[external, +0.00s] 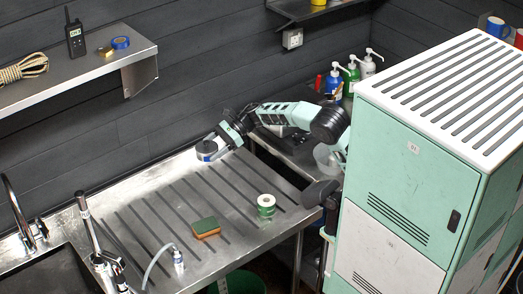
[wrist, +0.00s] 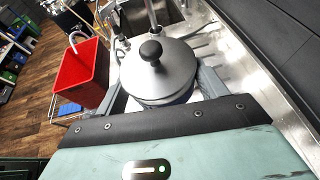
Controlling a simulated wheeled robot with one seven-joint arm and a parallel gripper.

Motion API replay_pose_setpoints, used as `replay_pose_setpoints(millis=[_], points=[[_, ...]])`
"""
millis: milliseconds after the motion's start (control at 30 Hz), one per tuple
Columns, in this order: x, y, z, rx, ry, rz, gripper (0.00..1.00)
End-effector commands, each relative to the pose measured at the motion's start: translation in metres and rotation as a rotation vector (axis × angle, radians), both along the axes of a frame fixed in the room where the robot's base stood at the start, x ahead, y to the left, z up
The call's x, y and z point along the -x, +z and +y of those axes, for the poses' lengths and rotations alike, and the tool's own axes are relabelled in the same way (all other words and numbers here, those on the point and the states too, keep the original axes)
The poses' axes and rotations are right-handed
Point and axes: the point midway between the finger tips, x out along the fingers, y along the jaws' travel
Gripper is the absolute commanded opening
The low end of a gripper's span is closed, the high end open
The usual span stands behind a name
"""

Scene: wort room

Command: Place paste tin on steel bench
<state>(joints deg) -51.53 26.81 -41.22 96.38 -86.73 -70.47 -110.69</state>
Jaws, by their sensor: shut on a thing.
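The tin (external: 207,151) is a short round can with a silver lid and a blue-and-white side, at the back of the steel bench (external: 150,190). In the wrist view the tin (wrist: 163,72) shows its wide lid and black knob from above, between the two fingers. My gripper (external: 212,146) is shut on it from the right. The tin looks upright. It is over or on the bench near the dark wall; I cannot tell whether its base touches the steel.
On the bench are a sponge (external: 206,228), a green-and-white round item (external: 266,206) and a small bottle (external: 178,260) with a tube. The sink (external: 50,272) and taps lie left. A mint cabinet (external: 410,190) stands right. A shelf (external: 75,75) overhangs the back left.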

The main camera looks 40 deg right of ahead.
Motion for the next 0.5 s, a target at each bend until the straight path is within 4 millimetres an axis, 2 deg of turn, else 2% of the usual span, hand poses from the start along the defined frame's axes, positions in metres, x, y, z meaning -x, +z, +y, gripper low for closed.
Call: replay_pose_setpoints(millis=[33, 300, 400, 500], points=[[0.000, -0.019, 0.000, 0.003, 0.000, 0.007, 0.22], [0.000, -0.124, -0.001, 0.006, -0.003, 0.006, 0.22], [0.000, -0.149, -0.001, 0.004, -0.002, 0.004, 0.22], [0.000, -0.164, 0.000, 0.002, -0.001, 0.002, 0.22]])
